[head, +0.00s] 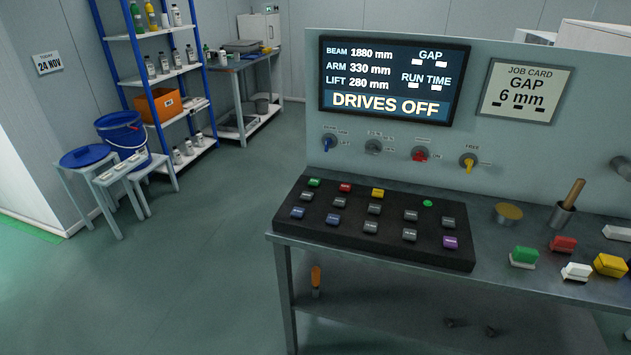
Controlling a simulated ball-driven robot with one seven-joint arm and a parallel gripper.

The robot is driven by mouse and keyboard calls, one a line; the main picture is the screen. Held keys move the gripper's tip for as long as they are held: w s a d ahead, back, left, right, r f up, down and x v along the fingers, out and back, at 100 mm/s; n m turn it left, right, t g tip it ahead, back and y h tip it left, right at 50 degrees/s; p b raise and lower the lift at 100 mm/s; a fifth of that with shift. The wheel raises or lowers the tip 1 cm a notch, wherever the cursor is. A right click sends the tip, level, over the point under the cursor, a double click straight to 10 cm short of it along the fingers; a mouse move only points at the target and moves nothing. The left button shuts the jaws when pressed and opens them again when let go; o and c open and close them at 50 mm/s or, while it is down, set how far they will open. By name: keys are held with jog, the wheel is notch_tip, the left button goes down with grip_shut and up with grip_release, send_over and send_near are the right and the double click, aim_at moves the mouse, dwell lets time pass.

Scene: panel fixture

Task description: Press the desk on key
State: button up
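A black key desk (400,247) lies on the bench in the head view, tilted toward me. Its keys stand in rows. At its back edge are a green key (314,182), a red key (345,188), a yellow key (377,193) and a small bright green round button or lamp (428,203). A purple key (450,242) is at the front right; the others are grey or blue. The key labels are too small to read, so I cannot tell which one is desk on. The screen (392,80) reads "DRIVES OFF". My gripper is not in view.
Rotary knobs, including a red one (419,155) and a yellow one (468,162), sit on the upright panel. Loose coloured blocks, such as a green one (524,256), and a holder with a wooden handle (570,198) stand right of the desk. The floor left is open.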

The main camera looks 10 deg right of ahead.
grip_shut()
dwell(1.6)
